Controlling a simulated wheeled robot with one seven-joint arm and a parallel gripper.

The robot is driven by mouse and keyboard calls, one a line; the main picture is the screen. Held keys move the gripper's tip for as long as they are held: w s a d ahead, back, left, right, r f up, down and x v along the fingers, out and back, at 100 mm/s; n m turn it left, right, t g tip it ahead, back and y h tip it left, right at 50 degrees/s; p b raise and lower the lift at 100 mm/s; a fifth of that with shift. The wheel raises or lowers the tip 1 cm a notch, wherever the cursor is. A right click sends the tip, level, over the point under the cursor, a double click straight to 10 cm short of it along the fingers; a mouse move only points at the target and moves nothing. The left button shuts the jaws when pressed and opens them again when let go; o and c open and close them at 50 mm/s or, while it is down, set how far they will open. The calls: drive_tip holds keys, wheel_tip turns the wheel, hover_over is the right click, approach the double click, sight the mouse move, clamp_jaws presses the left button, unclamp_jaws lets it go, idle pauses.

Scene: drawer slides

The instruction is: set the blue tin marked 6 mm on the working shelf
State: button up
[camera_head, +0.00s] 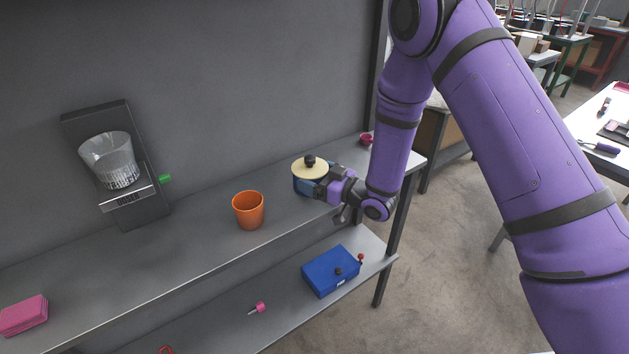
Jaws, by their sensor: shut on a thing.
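A blue tin (304,185) with a cream lid and a black knob is at the right part of the upper grey shelf (188,222). No 6 mm marking can be read on it from here. My gripper (321,189) comes in from the right and is shut on the tin's side. The tin looks upright. I cannot tell whether its base touches the shelf or is a little above it; the gripper hides part of its right side.
An orange cup (248,211) stands left of the tin. Further left are a black scale with a glass beaker (110,161) and a pink stack (23,315). A blue box (331,271) lies on the lower shelf.

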drive_tip(key=shift+w+a+f, duration=0.1)
drive_tip(key=shift+a+f, duration=0.05)
drive_tip(key=shift+f, duration=0.55)
drive_tip(key=shift+f, duration=0.1)
drive_tip(key=o, duration=0.7)
